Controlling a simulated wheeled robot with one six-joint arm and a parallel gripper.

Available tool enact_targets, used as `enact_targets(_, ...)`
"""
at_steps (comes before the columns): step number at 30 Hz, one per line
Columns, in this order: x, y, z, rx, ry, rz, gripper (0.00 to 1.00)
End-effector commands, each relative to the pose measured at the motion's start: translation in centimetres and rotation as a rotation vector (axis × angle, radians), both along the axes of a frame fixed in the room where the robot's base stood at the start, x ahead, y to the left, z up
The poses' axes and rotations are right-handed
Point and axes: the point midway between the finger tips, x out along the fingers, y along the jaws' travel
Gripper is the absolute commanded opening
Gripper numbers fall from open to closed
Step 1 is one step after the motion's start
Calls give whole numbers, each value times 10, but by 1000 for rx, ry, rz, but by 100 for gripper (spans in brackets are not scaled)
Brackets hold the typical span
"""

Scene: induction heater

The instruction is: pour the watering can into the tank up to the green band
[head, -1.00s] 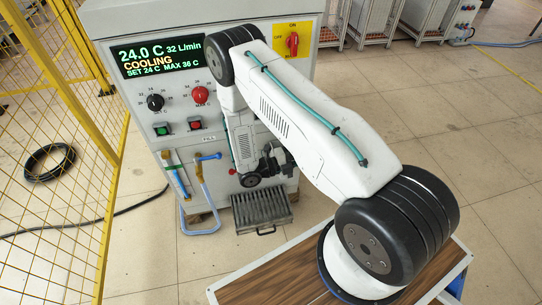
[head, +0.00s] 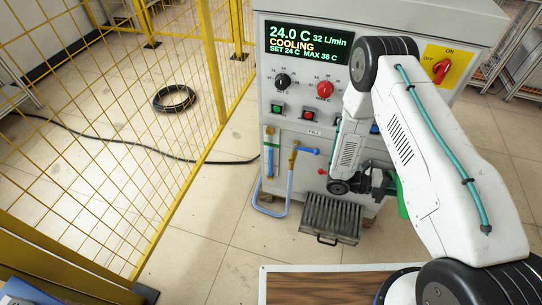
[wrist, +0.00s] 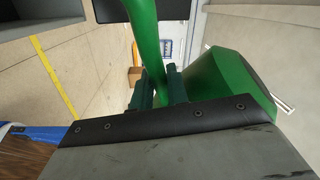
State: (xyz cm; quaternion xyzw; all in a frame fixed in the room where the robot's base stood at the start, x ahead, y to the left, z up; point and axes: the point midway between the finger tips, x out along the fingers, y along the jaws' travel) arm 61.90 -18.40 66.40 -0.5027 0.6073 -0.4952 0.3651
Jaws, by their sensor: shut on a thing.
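The green watering can (head: 403,198) shows only in part in the head view, behind my arm. In the wrist view its green body (wrist: 222,88) and curved handle (wrist: 143,35) are large. My gripper (wrist: 160,90) is shut on the handle; in the head view my gripper (head: 378,184) is in front of the cabinet's lower right. The tank itself is not seen openly. A FILL label (head: 312,133) is on the cabinet front, above a blue elbow pipe (head: 305,150).
The cabinet (head: 335,95) has a display reading 24.0 C, 32 L/min, COOLING. A grated drain tray (head: 331,218) is at its foot. A yellow mesh fence (head: 110,130) is on the left, with a coiled black hose (head: 174,98) behind it.

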Motion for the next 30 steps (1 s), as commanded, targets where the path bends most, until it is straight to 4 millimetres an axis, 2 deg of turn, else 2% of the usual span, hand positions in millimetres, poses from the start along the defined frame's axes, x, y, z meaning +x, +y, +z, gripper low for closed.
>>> enact_targets(16, 0, 0, 0, -1, -1, 0, 0)
enact_targets(30, -3, 0, -7, 5, -87, 0, 0)
